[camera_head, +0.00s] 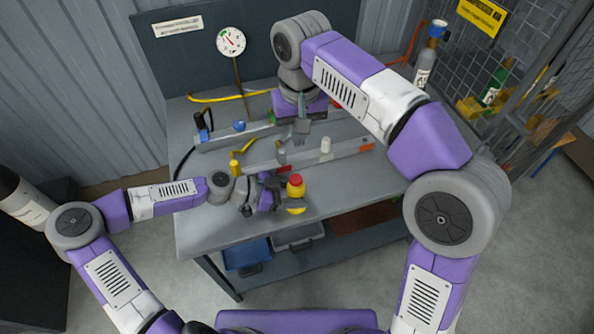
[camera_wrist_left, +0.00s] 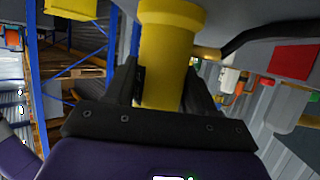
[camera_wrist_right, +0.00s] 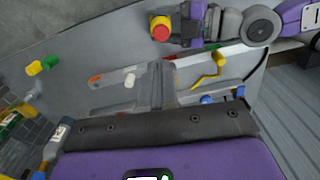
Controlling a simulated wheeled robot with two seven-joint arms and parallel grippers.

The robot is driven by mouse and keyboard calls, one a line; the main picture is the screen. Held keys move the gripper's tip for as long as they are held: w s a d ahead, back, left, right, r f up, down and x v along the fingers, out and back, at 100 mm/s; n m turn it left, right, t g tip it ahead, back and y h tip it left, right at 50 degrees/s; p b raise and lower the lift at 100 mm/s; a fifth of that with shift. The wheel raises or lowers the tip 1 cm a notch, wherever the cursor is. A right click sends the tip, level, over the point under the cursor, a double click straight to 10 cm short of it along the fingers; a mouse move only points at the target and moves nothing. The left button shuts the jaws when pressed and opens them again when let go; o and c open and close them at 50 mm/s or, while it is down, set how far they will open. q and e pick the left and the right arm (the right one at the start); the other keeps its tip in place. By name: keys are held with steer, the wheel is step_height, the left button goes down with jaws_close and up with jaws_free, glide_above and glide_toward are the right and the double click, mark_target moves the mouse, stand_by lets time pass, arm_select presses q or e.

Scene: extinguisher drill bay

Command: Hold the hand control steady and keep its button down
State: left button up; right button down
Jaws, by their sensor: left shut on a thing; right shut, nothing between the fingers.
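The hand control (camera_head: 297,191) is a yellow body with a red button (camera_head: 295,179) on top. My left gripper (camera_head: 290,203) is shut on it near the front of the workbench. In the left wrist view the yellow body (camera_wrist_left: 170,55) stands between the fingers; the button is out of that view. My right gripper (camera_head: 301,130) is shut and empty, farther back above the bench and apart from the button. In the right wrist view its closed fingers (camera_wrist_right: 165,85) point toward the bench, and the red button (camera_wrist_right: 160,31) shows beyond them, uncovered.
The grey workbench (camera_head: 197,235) carries long grey rails with small fittings, a white cylinder (camera_head: 326,145) and a yellow hose (camera_head: 225,98). A round gauge (camera_head: 231,41) is on the back panel. A mesh cage with bottles stands at right. A blue bin (camera_head: 246,256) sits below the bench top.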

mark_target(297, 179)
steer(key=shift+r+n, duration=0.35)
steer(key=shift+n, duration=0.15)
step_height(297, 179, down, 14)
steer(key=shift+a+f, duration=0.1)
stand_by(0.5)
steer(key=shift+f, duration=0.85)
arm_select(q)
steer(key=shift+s+d+r, duration=0.1)
steer(key=shift+r, duration=0.05)
arm_select(e)
steer(key=shift+f, duration=0.2)
stand_by(2.6)
